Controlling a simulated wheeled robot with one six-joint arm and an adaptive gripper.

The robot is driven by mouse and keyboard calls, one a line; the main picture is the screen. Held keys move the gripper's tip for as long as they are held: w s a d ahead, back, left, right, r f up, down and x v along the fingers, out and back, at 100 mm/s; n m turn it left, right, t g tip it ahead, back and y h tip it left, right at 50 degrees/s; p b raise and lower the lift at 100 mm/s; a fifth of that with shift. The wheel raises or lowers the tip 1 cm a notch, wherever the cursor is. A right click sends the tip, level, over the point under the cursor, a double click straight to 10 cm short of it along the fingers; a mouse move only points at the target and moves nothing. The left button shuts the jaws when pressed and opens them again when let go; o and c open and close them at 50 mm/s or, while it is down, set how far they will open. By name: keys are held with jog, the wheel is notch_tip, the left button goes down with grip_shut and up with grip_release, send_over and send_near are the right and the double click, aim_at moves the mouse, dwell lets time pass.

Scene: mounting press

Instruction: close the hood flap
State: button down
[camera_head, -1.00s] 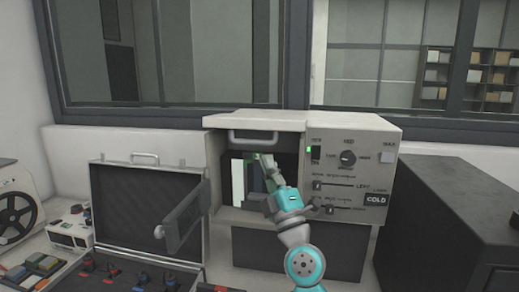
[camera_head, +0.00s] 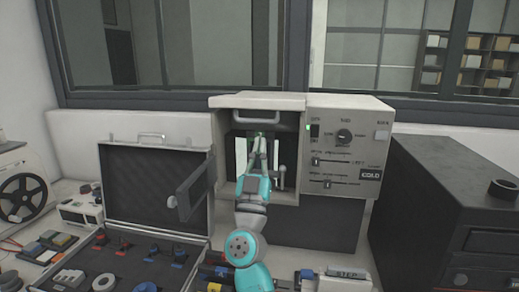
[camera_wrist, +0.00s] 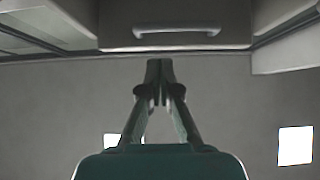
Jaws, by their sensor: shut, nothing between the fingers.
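My gripper (camera_head: 261,137) is shut and empty, in front of the opening and just below the handle in the head view. In the wrist view, my gripper's fingertips (camera_wrist: 159,64) are together below the flap's lower edge, with no clear contact. My arm hides part of the opening.
The press's control panel (camera_head: 345,150) is right of the opening. A dark door (camera_head: 194,190) stands swung out at the left. An open case (camera_head: 150,190) with tools lies left. A dark box-shaped machine (camera_head: 440,220) stands at the right.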

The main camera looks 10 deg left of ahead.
aim_at(264, 122)
jog(key=x, duration=0.7)
jog(key=shift+w+r, duration=0.1)
jog(key=shift+w+f, duration=0.2)
jog(key=shift+f, duration=0.4)
jog(key=shift+w+f, duration=0.15)
jog(key=shift+f, duration=0.4)
jog(key=shift+f+y, duration=0.1)
jog(key=shift+y, duration=0.2)
